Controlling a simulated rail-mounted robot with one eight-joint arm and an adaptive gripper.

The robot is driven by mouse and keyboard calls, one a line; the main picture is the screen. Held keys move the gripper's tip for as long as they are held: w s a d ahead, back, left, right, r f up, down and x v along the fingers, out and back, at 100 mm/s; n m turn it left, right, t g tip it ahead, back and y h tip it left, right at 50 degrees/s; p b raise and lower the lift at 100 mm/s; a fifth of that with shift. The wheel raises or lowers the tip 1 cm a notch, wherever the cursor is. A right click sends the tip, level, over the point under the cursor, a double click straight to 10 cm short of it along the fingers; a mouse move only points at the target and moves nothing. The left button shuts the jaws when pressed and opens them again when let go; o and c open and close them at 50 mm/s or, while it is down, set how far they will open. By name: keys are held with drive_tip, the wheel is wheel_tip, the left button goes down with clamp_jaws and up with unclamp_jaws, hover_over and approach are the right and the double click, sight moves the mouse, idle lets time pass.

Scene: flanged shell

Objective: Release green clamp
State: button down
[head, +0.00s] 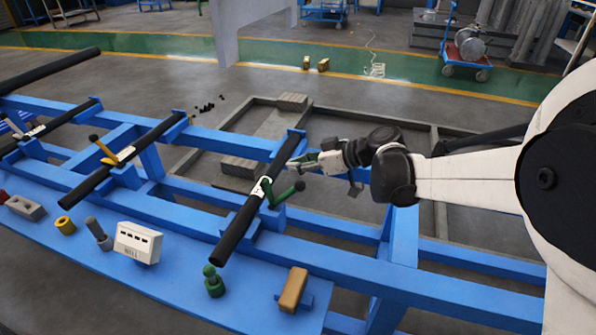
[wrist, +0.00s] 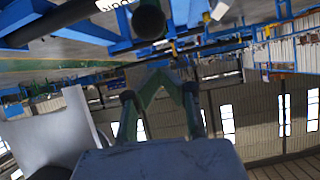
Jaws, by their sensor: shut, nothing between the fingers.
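The green clamp (head: 276,198) sits on the black bar (head: 236,228) nearest my arm, beside a white bracket. Its green lever points right and ends in a dark knob. My gripper (head: 294,166) is just behind and above that knob in the head view. A small gap seems to separate them, but contact is hard to judge. In the wrist view my gripper's green fingers (wrist: 160,72) meet at the tips, with nothing seen between them. A round black end (wrist: 148,22) shows beyond the tips; whether it is the knob or a bar is unclear.
A yellow clamp (head: 107,152) is on another black bar to the left. The blue frame (head: 340,226) runs beneath the bars. Its front shelf carries a white box (head: 138,241), a green fitting (head: 214,284) and a tan block (head: 293,289). Floor behind the gripper is mostly open.

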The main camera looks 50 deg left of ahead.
drive_tip(key=f+p+v, duration=0.1)
drive_tip(key=v, duration=0.8)
drive_tip(key=shift+w+d+f, duration=0.2)
drive_tip(key=shift+d, duration=0.35)
drive_tip(key=w+d+r+m+t+h+p, duration=0.1)
drive_tip(key=w+d+r+m+t, duration=0.2)
drive_tip(key=d, duration=0.7)
drive_tip(key=w+d+r+m+t+h+p, duration=0.15)
drive_tip(key=d+r+m, duration=0.25)
drive_tip(key=d, duration=0.6)
drive_tip(key=w+d+r+m+t+h, duration=0.1)
drive_tip(key=d+r+m+t, duration=0.25)
drive_tip(key=d, duration=0.65)
drive_tip(key=s+d+m+t+h, duration=0.2)
drive_tip(key=s+d+m, duration=0.2)
drive_tip(key=d, duration=0.7)
drive_tip(key=s+d+m+t+h+p, duration=0.1)
drive_tip(key=s+d+m+h, duration=0.2)
drive_tip(key=d, duration=0.7)
drive_tip(key=s+d+f+m+t+h+p, duration=0.1)
drive_tip(key=s+d+m, duration=0.4)
drive_tip(key=d, duration=0.6)
drive_tip(key=shift+d+t+h, duration=0.3)
drive_tip(key=shift+t+h, duration=0.45)
drive_tip(key=shift+t, duration=0.05)
drive_tip(key=shift+a+m, duration=0.1)
drive_tip(key=shift+m, duration=0.15)
